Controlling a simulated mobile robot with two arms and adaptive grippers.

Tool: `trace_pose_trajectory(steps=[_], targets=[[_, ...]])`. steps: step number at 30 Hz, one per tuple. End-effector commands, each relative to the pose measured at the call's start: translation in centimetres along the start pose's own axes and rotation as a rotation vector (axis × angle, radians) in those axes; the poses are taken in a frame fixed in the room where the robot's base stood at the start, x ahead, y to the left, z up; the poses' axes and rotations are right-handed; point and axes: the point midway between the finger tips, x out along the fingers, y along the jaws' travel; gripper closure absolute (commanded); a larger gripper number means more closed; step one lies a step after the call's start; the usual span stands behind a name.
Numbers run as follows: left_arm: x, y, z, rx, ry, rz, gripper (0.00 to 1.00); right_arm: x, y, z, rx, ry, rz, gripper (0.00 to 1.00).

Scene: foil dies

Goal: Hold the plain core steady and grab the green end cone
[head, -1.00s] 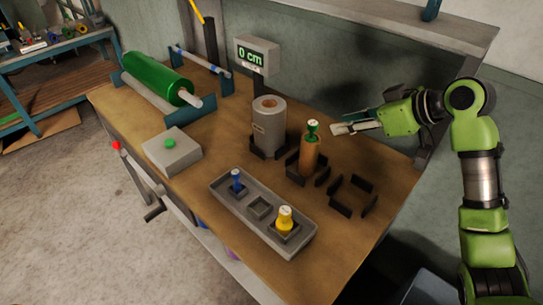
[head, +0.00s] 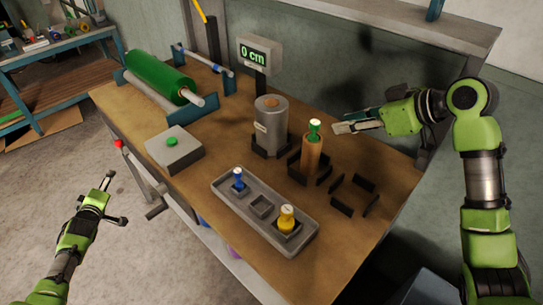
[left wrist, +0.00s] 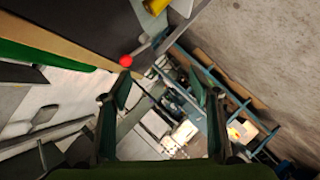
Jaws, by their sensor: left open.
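The plain core (head: 311,156) is a brown tube standing upright in a black bracket on the bench, in the head view. The green end cone (head: 314,130), with a pale top, sits at the core's upper end. My right gripper (head: 338,122) is just right of the cone, pointing left at about its height. Its fingers look apart, with nothing between them, and it does not appear to touch the cone. My left gripper (head: 117,200) is open and empty off the bench's front left side. Its spread fingers also show in the left wrist view (left wrist: 160,90).
A grey foil roll (head: 270,130) stands left of the core. A grey tray (head: 219,188) holds a blue cone (head: 239,178) and a yellow cone (head: 286,220). An empty black bracket (head: 355,192) is at right. A box with a green button (head: 175,150) and a green roll (head: 160,77) are at left.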

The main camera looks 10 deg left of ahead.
Motion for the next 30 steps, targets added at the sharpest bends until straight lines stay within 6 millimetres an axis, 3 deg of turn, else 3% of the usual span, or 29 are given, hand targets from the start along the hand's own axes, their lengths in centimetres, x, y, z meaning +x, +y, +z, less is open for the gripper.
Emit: trace_pose_trajectory(steps=[1, 3, 8, 14, 15, 23, 30], targets=[[0.4, 3.1, -0.4, -0.13, -0.007, 0.053, 0.44, 0.0, 0.0, 0.0, 0.0, 0.0, 0.0, 0.72], [0.6, 6.9, -0.7, -0.319, -0.029, 0.114, 0.44, 0.0, 0.0, 0.0, 0.0, 0.0, 0.0, 0.72], [0.4, 15.3, -1.2, -0.75, -0.123, 0.241, 0.44, 0.0, 0.0, 0.0, 0.0, 0.0, 0.0, 0.72], [-1.4, 25.1, -1.5, -1.266, -0.32, 0.343, 0.44, 0.0, 0.0, 0.0, 0.0, 0.0, 0.0, 0.72], [-1.8, 26.7, 0.9, -1.282, -0.38, 0.315, 0.44, 0.0, 0.0, 0.0, 0.0, 0.0, 0.0, 0.72], [-7.1, 35.5, 12.7, -1.431, -0.727, 0.114, 0.44, 0.0, 0.0, 0.0, 0.0, 0.0, 0.0, 0.72], [-15.5, 40.2, 23.2, -1.484, -1.012, -0.176, 0.44, 0.0, 0.0, 0.0, 0.0, 0.0, 0.0, 0.72]])
